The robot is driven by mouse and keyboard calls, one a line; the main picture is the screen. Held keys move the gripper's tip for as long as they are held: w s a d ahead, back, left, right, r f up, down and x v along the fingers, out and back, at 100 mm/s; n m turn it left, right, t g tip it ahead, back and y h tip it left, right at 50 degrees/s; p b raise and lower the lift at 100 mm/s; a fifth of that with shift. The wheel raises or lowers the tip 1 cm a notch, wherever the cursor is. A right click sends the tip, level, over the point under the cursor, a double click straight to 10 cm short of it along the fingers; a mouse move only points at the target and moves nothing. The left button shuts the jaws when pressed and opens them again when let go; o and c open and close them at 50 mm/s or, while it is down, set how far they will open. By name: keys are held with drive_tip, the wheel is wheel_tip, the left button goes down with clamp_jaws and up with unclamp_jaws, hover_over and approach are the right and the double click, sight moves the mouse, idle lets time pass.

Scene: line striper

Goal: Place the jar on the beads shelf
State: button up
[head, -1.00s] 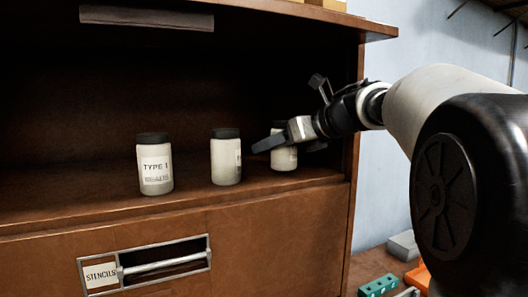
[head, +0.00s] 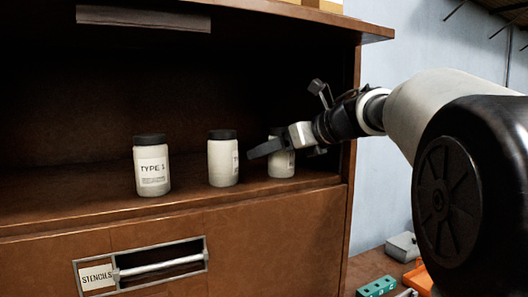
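Three white jars with dark lids stand upright in a row on the brown shelf (head: 100,205). The left jar (head: 152,172) has a label reading "TYPE 1". The middle jar (head: 222,166) has its label turned to the right. The right jar (head: 281,168) is partly hidden behind my gripper (head: 268,147). One dark finger crosses in front of its upper part, pointing left toward the middle jar. The other finger is not clearly seen, so I cannot tell whether my gripper is open or touches the jar. No shelf labelled for beads is readable.
Below the shelf is a drawer front with a metal handle (head: 160,268) and a "STENCILS" label (head: 96,277). The cabinet's right side wall is close to my gripper. The shelf left of the jars is clear. A green block (head: 377,287) lies at lower right.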

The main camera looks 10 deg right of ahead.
drive_tip(key=v, duration=1.1)
drive_tip(key=shift+s, duration=0.2)
drive_tip(key=shift+d+r, duration=0.1)
